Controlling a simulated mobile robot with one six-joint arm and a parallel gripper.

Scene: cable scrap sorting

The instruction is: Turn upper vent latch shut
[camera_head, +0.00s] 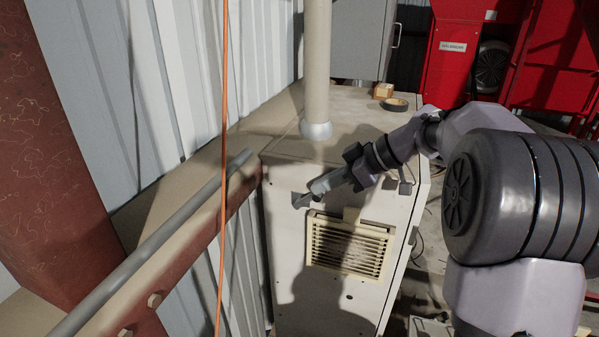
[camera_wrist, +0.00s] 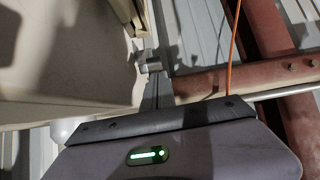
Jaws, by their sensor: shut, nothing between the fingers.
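My gripper (camera_head: 301,200) is shut and empty in the head view, in front of the upper left part of the pale cabinet's front. In the wrist view its fingertips (camera_wrist: 150,62) show close to the pale surface. The cream slatted vent (camera_head: 349,247) is on the cabinet front, below and to the right of my gripper. A small cream piece (camera_head: 351,214) stands at the vent's top edge. It may be the upper latch, but I cannot tell how it is turned. My arm's shadow falls across the vent.
The pale cabinet (camera_head: 280,235) carries a vertical pipe (camera_head: 317,70) on top. An orange cable (camera_head: 223,150) hangs to its left, near a grey rail (camera_head: 150,245) and a rusty red beam (camera_head: 75,160). A tape roll (camera_head: 395,104) and a small box (camera_head: 383,90) lie on top.

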